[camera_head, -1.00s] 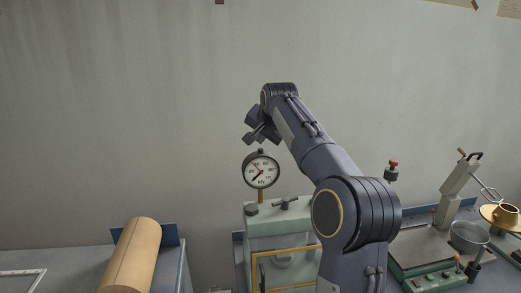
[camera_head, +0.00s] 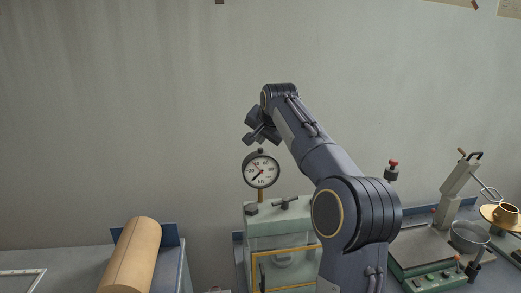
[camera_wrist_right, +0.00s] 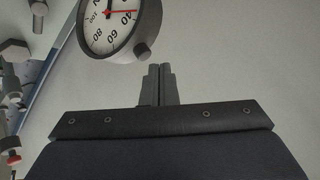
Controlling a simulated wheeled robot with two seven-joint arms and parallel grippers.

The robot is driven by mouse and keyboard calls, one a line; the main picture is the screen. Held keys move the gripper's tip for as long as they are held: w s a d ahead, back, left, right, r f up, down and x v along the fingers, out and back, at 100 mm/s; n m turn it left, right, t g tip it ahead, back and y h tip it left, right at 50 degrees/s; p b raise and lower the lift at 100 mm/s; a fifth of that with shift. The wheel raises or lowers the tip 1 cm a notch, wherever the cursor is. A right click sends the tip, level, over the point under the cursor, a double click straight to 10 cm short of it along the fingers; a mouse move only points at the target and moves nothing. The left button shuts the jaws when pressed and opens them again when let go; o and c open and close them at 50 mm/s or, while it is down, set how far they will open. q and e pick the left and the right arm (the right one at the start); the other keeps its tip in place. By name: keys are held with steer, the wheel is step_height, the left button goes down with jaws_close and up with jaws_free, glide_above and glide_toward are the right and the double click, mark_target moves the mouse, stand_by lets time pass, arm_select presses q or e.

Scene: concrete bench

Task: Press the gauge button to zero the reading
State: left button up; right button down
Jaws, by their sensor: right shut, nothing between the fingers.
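The round pressure gauge (camera_head: 261,171) has a white dial and dark rim and stands on a brass stem above a pale green machine. A small dark button (camera_head: 261,151) sits on top of its rim. In the right wrist view the gauge (camera_wrist_right: 115,22) is at the top, with the round button (camera_wrist_right: 142,50) on its rim. My right gripper (camera_head: 250,138) is just above and slightly left of the gauge in the head view. Its closed fingertips (camera_wrist_right: 160,69) are empty and appear near the button, apart from it in the picture. My left gripper is not seen.
The pale green machine (camera_head: 265,232) stands below the gauge. A tan cylinder (camera_head: 132,255) lies at the left. A red-topped knob (camera_head: 392,165), a metal pot (camera_head: 469,236) and a brass cup (camera_head: 505,214) are at the right.

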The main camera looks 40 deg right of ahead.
steer(key=shift+f, duration=0.3)
steer(key=shift+f+b, duration=0.4)
steer(key=shift+f, duration=0.05)
stand_by(0.5)
stand_by(0.3)
steer(key=shift+r+p, duration=0.9)
steer(key=shift+p, duration=0.1)
step_height(320, 180, up, 3)
steer(key=shift+f+p, duration=0.2)
steer(key=shift+p, duration=0.75)
steer(key=shift+r, duration=1.2)
